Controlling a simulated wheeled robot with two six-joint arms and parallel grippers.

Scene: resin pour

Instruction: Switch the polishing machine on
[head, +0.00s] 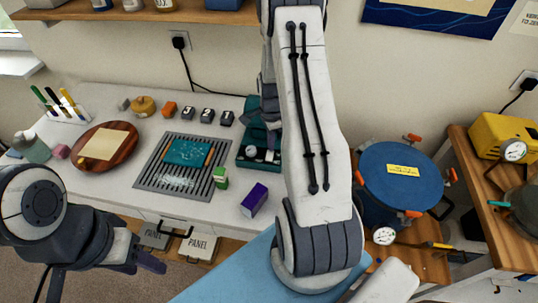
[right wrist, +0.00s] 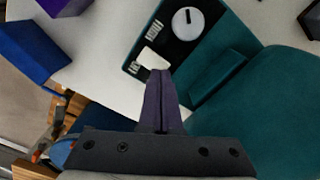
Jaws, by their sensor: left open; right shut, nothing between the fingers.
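The polishing machine is a teal unit (head: 253,108) at the back right of the white table in the head view, partly hidden behind my right arm. In the right wrist view its teal body (right wrist: 265,105) fills the right side. Its black panel carries a round white dial (right wrist: 188,24) with a dark mark and a pale switch-like piece (right wrist: 152,60) between small white labels. My right gripper (right wrist: 160,75) is shut and empty, its tips overlapping the pale piece's lower edge; I cannot tell whether they touch. My left gripper (head: 105,272) is open and empty at the table's front left.
A slotted grey mat (head: 150,182) with a teal panel lies left of the machine. A purple box (head: 254,199) and small green box (head: 221,178) stand in front. A blue pressure pot (head: 395,175) stands to the right. A wooden board (head: 75,160) lies at the left.

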